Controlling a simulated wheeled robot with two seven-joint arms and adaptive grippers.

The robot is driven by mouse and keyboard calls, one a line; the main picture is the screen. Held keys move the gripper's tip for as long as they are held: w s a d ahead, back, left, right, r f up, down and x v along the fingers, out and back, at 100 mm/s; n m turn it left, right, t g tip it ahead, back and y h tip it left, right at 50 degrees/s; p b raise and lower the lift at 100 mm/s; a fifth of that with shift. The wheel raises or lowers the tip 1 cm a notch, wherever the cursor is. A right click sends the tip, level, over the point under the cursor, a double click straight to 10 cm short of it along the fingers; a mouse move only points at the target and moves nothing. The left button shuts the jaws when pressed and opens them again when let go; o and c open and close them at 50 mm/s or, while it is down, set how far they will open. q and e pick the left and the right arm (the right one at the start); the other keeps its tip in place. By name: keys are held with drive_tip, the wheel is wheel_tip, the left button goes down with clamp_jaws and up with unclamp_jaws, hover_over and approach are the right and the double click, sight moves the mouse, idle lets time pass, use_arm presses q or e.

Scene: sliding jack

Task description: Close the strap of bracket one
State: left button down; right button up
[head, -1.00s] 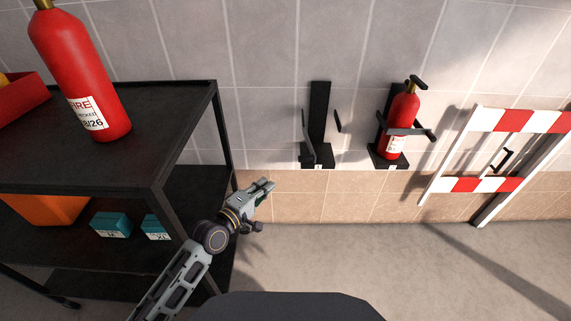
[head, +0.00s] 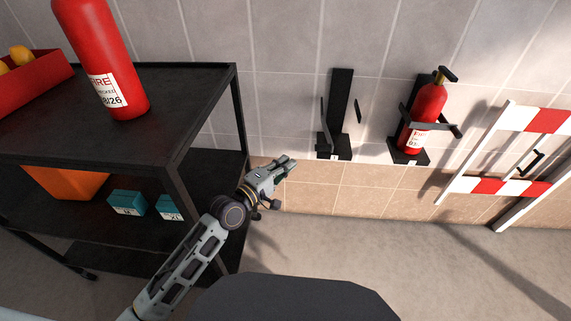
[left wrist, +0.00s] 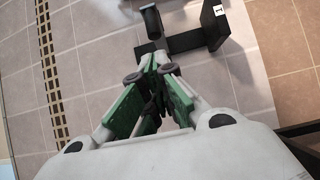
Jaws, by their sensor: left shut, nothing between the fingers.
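An empty black wall bracket (head: 340,110) stands open against the tiled wall, with one strap arm at each side. Its label is too small to read in the head view. In the left wrist view a black bracket (left wrist: 185,42) with a tag reading 1 (left wrist: 219,10) lies beyond my fingertips. My left gripper (head: 291,164) is shut and empty, lower left of the empty bracket and apart from it. Its green-padded fingers also show in the left wrist view (left wrist: 153,66). A second bracket (head: 408,156) holds a red extinguisher (head: 424,118), with a strap across its front. My right gripper is not in view.
A black shelf cart (head: 190,85) stands at left, close to my left arm, with a large red extinguisher (head: 100,55) and a red bin (head: 35,90) on top. A red-white barrier (head: 515,188) stands at right. The floor (head: 370,235) between is clear.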

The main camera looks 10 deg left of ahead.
use_arm(q)
drive_tip(key=x, duration=0.8)
drive_tip(key=shift+w+d+b, duration=0.2)
drive_tip(key=shift+w+b, duration=0.05)
drive_tip(key=shift+b, duration=0.05)
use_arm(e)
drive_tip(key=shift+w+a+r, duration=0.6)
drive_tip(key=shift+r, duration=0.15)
use_arm(q)
drive_tip(key=shift+d, duration=0.15)
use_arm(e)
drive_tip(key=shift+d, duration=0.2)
